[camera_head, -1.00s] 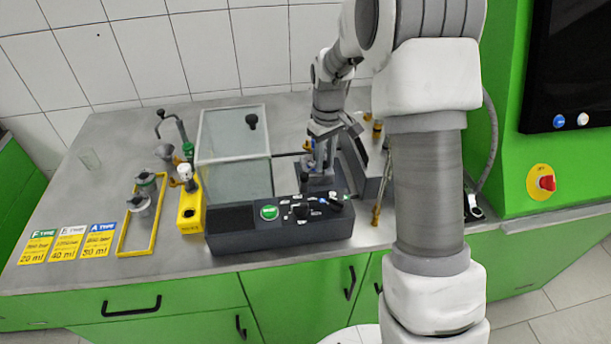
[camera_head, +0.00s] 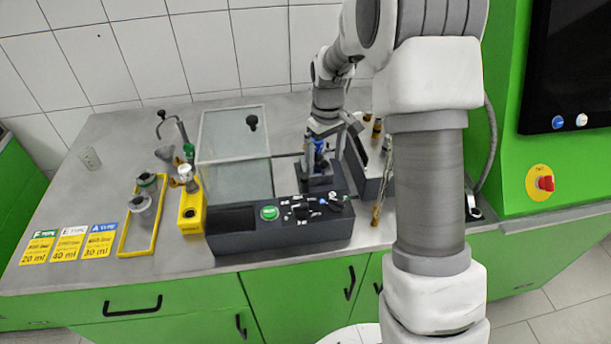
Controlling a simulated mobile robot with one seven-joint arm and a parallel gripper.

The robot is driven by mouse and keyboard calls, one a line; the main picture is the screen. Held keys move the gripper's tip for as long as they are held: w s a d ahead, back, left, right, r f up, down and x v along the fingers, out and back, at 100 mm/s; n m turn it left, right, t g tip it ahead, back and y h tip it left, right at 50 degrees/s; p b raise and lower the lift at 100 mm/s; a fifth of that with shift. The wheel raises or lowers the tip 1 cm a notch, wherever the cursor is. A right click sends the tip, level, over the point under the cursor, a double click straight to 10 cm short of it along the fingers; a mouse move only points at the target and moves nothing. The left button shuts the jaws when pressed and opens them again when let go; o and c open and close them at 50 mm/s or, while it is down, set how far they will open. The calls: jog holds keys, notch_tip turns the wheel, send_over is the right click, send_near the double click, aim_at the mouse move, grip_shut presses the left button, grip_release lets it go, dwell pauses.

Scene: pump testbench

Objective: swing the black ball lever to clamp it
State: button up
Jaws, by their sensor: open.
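The testbench's dark machine (camera_head: 285,236) stands in the middle of the counter, with a clear hinged cover on its left. My gripper (camera_head: 318,158) is open, pointing down over the machine's right rear part, close to a small blue part (camera_head: 319,146). The clamp lever and its black ball cannot be made out clearly there; my gripper and wrist hide much of that spot. Whether a finger touches the lever cannot be told. A black knob (camera_head: 252,122) shows on the clear cover (camera_head: 233,140), apart from my gripper.
A green button (camera_head: 269,213) and black knobs are on the machine's front panel. A yellow container (camera_head: 191,212) and a yellow frame (camera_head: 125,238) stand left. A grey box (camera_head: 372,185) is close on the right.

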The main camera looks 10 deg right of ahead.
aim_at(325, 163)
jog(key=shift+r+p, duration=1.6)
jog(key=shift+r, duration=1.05)
